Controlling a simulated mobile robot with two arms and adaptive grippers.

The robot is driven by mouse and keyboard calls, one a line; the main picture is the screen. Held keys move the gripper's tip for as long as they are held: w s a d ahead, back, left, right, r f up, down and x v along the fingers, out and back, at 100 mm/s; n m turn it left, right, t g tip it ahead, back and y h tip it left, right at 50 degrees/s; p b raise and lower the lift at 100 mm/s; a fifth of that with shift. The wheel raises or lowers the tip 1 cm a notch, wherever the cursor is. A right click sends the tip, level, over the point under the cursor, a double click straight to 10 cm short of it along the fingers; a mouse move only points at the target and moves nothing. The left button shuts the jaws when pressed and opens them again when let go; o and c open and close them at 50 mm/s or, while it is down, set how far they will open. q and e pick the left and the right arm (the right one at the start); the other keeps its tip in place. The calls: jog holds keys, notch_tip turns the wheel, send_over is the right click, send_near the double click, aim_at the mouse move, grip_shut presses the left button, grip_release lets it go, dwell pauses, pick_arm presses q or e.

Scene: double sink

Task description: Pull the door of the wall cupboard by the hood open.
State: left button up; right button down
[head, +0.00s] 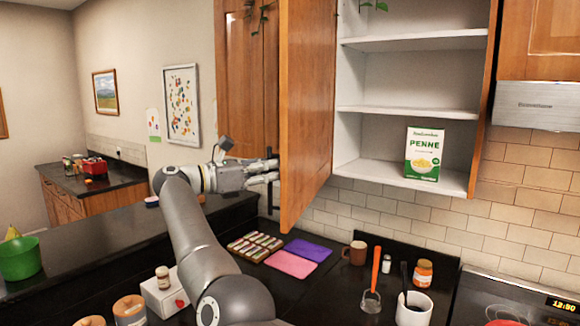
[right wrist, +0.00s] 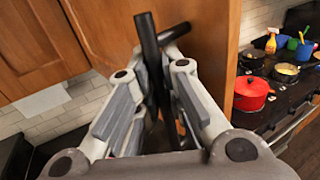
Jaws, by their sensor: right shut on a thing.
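The wooden door (head: 306,100) of the wall cupboard by the hood stands wide open, swung out to the left. Behind it, the white cupboard interior (head: 412,75) shows its shelves, with a green and white penne box (head: 424,153) on the bottom one. My right gripper (head: 270,173) is at the outer face of the door and shut on its dark bar handle (right wrist: 149,45), which passes between the fingers in the right wrist view. The door panel (right wrist: 203,55) also shows there, behind the handle. The fingers partly hide the handle. My left gripper is not in view.
The hood (head: 540,105) is to the right of the cupboard. Below, the counter holds a mug (head: 355,253), a white utensil pot (head: 413,310), an orange-lidded jar (head: 423,272) and purple and pink mats (head: 305,250). Another wooden cupboard door (head: 245,70) is left of the open one.

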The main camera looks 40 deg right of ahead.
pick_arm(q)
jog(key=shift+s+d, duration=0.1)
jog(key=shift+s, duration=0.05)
pick_arm(e)
jog(key=shift+s+d, duration=0.1)
jog(key=shift+d, duration=0.3)
jog(key=c, duration=1.9)
grip_release()
jog(key=shift+d, duration=0.1)
jog(key=shift+o, duration=1.3)
jog(key=shift+d+f, duration=0.25)
jog(key=shift+d, duration=0.15)
jog(key=shift+o, duration=0.6)
jog(key=shift+w+d+f, duration=0.25)
jog(key=shift+w, duration=0.1)
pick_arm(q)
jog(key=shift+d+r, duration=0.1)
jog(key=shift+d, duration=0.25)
pick_arm(e)
jog(key=shift+a, duration=0.1)
jog(key=shift+w+a, duration=0.15)
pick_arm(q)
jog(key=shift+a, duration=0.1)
